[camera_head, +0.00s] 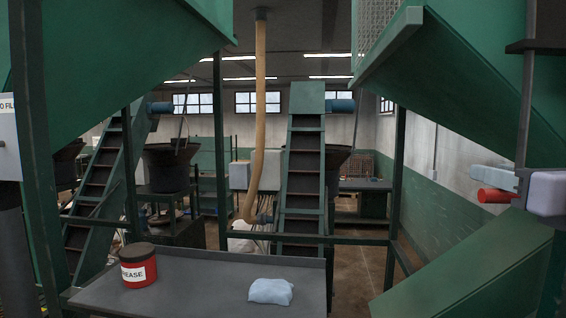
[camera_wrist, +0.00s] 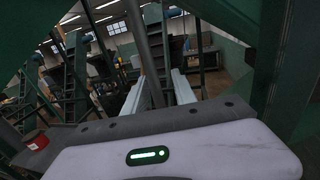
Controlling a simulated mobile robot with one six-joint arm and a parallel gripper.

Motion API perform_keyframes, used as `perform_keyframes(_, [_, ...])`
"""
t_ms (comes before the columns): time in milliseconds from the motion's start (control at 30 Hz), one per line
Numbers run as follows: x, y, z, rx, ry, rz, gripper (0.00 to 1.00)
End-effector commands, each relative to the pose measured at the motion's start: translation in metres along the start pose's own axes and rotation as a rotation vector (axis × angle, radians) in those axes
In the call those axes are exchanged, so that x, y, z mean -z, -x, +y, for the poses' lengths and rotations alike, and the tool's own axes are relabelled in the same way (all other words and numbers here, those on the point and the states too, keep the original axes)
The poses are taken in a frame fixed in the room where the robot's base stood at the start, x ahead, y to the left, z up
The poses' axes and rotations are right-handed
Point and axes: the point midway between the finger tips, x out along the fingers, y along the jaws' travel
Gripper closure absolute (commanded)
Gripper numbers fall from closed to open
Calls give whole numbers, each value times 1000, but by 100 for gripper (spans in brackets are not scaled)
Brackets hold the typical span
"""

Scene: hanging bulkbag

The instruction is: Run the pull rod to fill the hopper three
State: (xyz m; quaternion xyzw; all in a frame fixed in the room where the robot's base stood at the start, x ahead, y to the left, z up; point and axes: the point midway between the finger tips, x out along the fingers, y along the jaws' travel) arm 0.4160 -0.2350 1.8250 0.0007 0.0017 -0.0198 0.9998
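A dark, thin pull rod (camera_head: 529,80) hangs upright at the right in the head view, below the green hopper structure. It also shows in the wrist view as a grey rod (camera_wrist: 140,40) running down between my fingers. My gripper (camera_head: 520,178) is at the lower part of this rod. In the wrist view my gripper's (camera_wrist: 158,88) two pale fingers stand apart on either side of the rod, with what looks like a narrow gap beside it. The contact itself is partly hidden behind my wrist housing. No label reading three is visible.
A grey table (camera_head: 200,285) with a red grease tin (camera_head: 138,272) and a blue cloth (camera_head: 270,291) stands in front. Green posts (camera_head: 395,190) and a sloping green panel (camera_head: 470,270) border the right. Conveyors (camera_head: 303,160) and black hoppers (camera_head: 168,165) stand behind.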

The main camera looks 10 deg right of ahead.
Motion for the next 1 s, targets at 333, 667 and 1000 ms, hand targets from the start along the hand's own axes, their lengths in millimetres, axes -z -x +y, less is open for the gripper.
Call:
perform_keyframes(333, [0,0,0,1,1,0,85])
perform_keyframes(667, [0,0,0,1,1,1,100])
perform_keyframes(1000, [0,0,0,0,0,1,100])
